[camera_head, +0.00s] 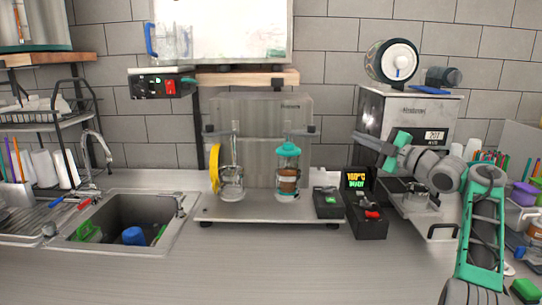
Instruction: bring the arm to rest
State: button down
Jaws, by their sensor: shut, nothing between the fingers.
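My arm comes in from the lower right, with a teal link (480,235) upright and a grey elbow above it. Its forearm reaches left in front of the cup sealer. My gripper (366,141) is at the left end of the arm, raised above the counter, shut and empty. The cup sealer (385,105) is a pale box with a lit display and a film roll (392,62) on top. My arm hides part of its front and the tray area below. I cannot tell the exact gap between arm and sealer.
A two-station machine (255,208) with a glass jug (231,182) and a teal-topped container (288,178) stands left of my gripper. A black control box (366,217) sits beside it. The sink (125,222) is at left. Bins and bottles crowd the right. The front counter is clear.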

jog(key=w+a+m+h, duration=0.3)
jog(key=a+m+h, duration=0.1)
jog(key=a+m, duration=0.15)
jog(key=s+a+f+m+g+h, duration=0.4)
jog(key=s+a+f+m+h, duration=0.15)
jog(key=s+f+m, duration=0.35)
jog(key=s+f+m+g+h, duration=0.1)
jog(key=s+f+m+g, duration=0.1)
jog(key=s+f, duration=0.6)
jog(key=s+f+m+g+h, duration=0.1)
jog(key=s+f+m+g, duration=0.2)
jog(key=s+f, duration=0.5)
jog(key=s+f+m+g+h, duration=0.1)
jog(key=s+f, duration=0.8)
jog(key=s, duration=1)
jog(key=shift+m+g+h, duration=0.35)
jog(key=shift+m+g, duration=0.3)
jog(key=shift+g, duration=0.05)
jog(key=shift+d, duration=0.1)
